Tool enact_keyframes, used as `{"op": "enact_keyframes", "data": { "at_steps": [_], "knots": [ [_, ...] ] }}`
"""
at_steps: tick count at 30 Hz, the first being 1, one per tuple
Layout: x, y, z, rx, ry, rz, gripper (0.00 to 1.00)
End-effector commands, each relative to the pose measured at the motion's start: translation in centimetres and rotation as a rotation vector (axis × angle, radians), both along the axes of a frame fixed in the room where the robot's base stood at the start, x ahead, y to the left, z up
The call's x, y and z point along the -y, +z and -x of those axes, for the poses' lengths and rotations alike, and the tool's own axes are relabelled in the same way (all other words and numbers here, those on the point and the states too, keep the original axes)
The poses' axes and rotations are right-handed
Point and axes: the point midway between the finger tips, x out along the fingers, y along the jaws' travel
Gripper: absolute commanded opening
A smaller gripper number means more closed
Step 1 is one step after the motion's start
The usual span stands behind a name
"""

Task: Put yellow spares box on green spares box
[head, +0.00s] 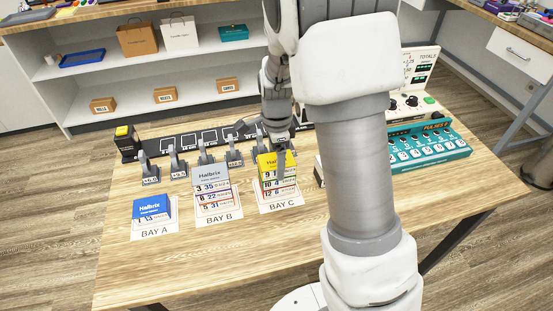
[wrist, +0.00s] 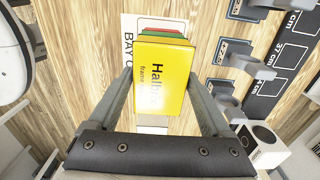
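The yellow spares box (head: 268,162) is on top of the stack at Bay C. In the wrist view the yellow box (wrist: 164,75) fills the space between my fingers, its lettered face toward the camera. My gripper (head: 277,140) is down at this box, with one finger along each side. In the wrist view my gripper (wrist: 160,80) has its tips at the box's edges; whether they press on it or leave a thin gap is unclear. A green box (wrist: 166,31) shows as a thin strip under the yellow one, beside a red strip. Their order is hard to tell.
A grey-topped stack (head: 211,178) stands at Bay B and a blue box (head: 151,207) at Bay A. Small grey stands line a dark marked strip (head: 208,137) behind. A teal counter machine (head: 430,145) is at right. The table front (head: 200,265) is clear.

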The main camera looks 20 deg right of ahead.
Motion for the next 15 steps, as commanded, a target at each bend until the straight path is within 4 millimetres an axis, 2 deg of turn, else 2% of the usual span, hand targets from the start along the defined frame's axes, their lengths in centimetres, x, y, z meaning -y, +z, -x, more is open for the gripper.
{"op": "enact_keyframes", "data": {
  "at_steps": [1, 2, 10, 15],
  "knots": [
    [0.0, 0.0, 0.0, 0.000, 0.000, 0.000, 0.94],
    [0.0, 0.0, 0.0, 0.000, 0.000, 0.000, 0.99],
    [0.0, 0.3, 0.0, 0.001, 0.000, 0.000, 1.00],
    [0.0, 2.3, -0.1, 0.005, 0.000, -0.001, 1.00]
  ]
}}
